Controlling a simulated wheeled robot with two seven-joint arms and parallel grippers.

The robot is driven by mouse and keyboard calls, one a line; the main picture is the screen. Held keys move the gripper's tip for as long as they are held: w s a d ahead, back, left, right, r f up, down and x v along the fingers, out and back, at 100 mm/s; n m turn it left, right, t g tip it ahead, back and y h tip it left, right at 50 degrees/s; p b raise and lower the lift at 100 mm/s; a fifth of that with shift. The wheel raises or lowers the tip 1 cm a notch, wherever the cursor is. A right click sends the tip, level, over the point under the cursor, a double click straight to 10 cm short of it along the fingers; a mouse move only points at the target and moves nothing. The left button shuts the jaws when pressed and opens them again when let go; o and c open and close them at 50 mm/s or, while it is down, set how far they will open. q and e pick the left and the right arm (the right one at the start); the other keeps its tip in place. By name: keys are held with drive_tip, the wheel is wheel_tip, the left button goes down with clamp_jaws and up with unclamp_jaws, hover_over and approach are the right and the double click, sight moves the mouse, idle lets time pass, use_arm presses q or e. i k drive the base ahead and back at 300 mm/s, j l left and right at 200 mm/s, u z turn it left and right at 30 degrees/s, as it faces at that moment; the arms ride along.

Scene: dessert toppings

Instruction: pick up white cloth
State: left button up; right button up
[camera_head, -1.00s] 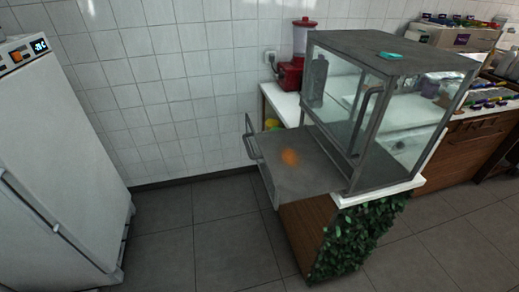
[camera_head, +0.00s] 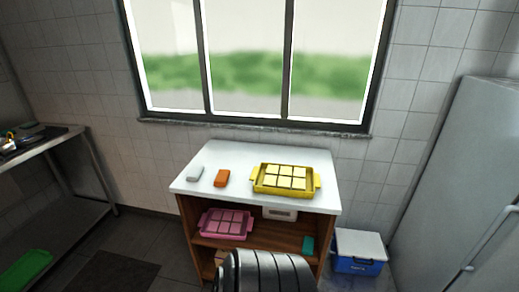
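A small white folded item (camera_head: 195,173), which looks like the white cloth, lies on the left of a white-topped counter (camera_head: 238,155) under the window. An orange item (camera_head: 222,178) of similar shape lies just right of it, apart from it. Neither of my grippers shows in the view. A dark ribbed part, probably my own, rises at the bottom middle and hides some of the counter's lower front.
A yellow tray (camera_head: 257,187) with several pale squares is on the counter's right. A pink tray (camera_head: 226,224) and a teal item (camera_head: 308,245) are on the shelf below. A blue-and-white cooler (camera_head: 358,252) stands right; a metal table (camera_head: 70,205) stands left.

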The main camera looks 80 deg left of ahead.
sight(196, 171)
drive_tip(key=u, duration=3.2)
